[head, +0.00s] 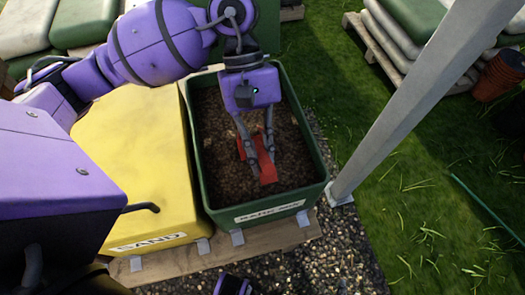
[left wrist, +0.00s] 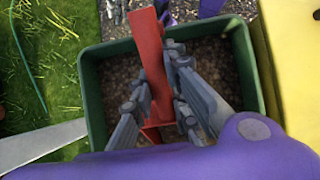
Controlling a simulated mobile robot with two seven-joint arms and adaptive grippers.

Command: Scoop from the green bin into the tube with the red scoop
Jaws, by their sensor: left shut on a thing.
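The green bin (head: 313,199) stands open and holds brown bark-like material (head: 220,165); its label is partly legible. My left gripper (head: 256,160) is over the bin and shut on the red scoop (head: 267,174). In the left wrist view, the red scoop (left wrist: 150,60) runs between the gripper fingers (left wrist: 158,95), with the green bin's rim (left wrist: 95,100) around it. I cannot tell whether the scoop touches the material or carries any. No tube can be made out. My right gripper is not clearly in view; a small purple part shows at the bottom edge of the head view.
A yellow bin (head: 145,170) labelled SAND stands directly left of the green bin, on a wooden base (head: 265,240). A grey post (head: 400,100) rises close on the right. Stacked sacks (head: 395,30) lie behind it, with reddish pots (head: 498,75) at far right.

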